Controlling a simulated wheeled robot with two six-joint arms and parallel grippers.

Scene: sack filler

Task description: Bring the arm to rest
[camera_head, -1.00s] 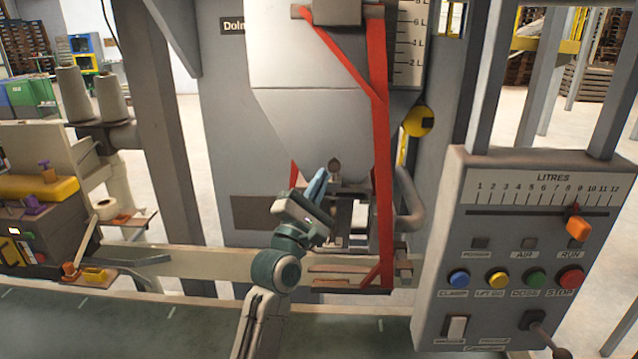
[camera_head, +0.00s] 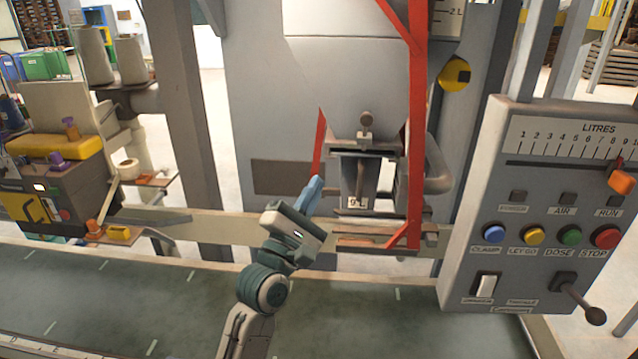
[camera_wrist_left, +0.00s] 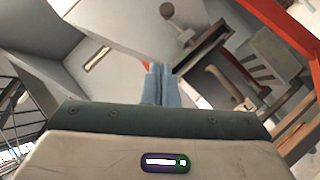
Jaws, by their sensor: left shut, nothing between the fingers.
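My left gripper (camera_head: 313,190) is up in front of the sack filler, its blue fingers pointing up and slightly right. It stands to the left of the filler's spout (camera_head: 365,170) and the red frame (camera_head: 417,130), as seen in the head view. In the left wrist view, the blue fingers (camera_wrist_left: 160,84) are together and hold nothing. My left arm (camera_head: 262,290) comes up from the bottom of the head view. My right gripper does not show.
The control panel (camera_head: 560,140) with colored buttons, an orange slider (camera_head: 621,181) and a lever (camera_head: 595,315) stands at the right. A green conveyor belt (camera_head: 120,290) runs along the front, with bare room left of my arm. A sewing machine (camera_head: 45,180) and thread cones (camera_head: 95,58) stand at the left.

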